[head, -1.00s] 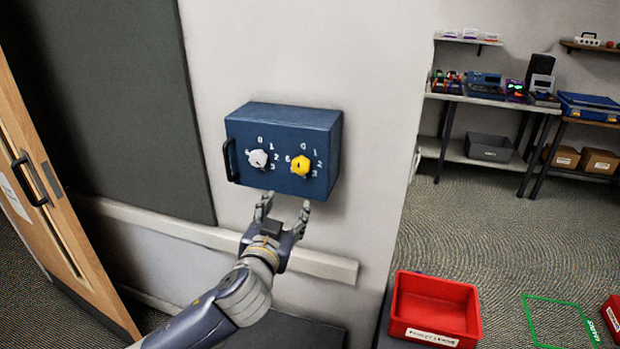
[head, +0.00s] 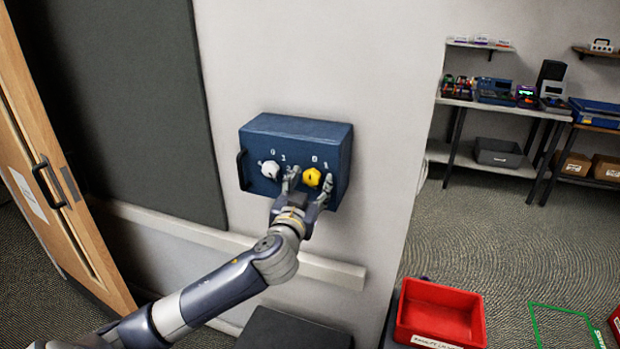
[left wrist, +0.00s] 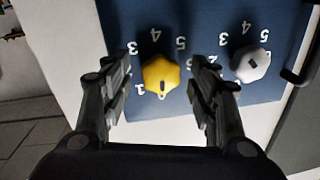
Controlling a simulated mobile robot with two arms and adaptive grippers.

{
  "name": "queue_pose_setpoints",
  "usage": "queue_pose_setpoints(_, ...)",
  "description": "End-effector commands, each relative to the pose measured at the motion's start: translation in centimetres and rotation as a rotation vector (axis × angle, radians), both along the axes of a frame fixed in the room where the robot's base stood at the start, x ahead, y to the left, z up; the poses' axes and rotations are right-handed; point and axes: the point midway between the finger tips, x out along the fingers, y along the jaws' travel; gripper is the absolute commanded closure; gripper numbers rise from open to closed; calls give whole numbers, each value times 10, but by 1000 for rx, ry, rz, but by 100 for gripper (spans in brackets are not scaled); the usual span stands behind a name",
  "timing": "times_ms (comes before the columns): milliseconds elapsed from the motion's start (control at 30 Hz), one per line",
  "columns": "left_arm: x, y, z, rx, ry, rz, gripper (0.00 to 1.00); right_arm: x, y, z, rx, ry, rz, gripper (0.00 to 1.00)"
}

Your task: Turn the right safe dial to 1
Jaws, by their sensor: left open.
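The right safe dial is a yellow knob (head: 312,177) on the front of a blue wall safe (head: 297,136). In the left wrist view the knob (left wrist: 161,76) sits between my left gripper's fingers, with a gap on each side. Its dark mark points toward the bottom of that view; the digit 1 is at its lower left. My left gripper (head: 308,185) is open, its fingers reaching up on either side of the knob and hiding some digits. A white dial (head: 269,171) sits to the left; it also shows in the left wrist view (left wrist: 251,65).
The safe has a black handle (head: 241,169) on its left. A grey rail (head: 240,248) runs along the wall below. A red bin (head: 440,315) stands at lower right, and shelves with devices are at the back right.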

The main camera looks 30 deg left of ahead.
Motion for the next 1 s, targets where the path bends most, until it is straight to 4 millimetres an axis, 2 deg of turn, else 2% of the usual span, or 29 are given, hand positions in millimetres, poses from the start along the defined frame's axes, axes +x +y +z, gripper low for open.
queue_pose_setpoints(400,7,3,-1,1,1,0,46,-2,0,2,-1,5,0,60)
queue_pose_setpoints(467,7,3,-1,1,1,0,57,-2,0,2,-1,5,0,60)
queue_pose_setpoints(600,7,3,-1,1,1,0,89,-2,0,2,-1,4,0,60)
queue_pose_setpoints(1000,7,3,-1,40,11,1,90,-2,2,1,1,3,-1,60)
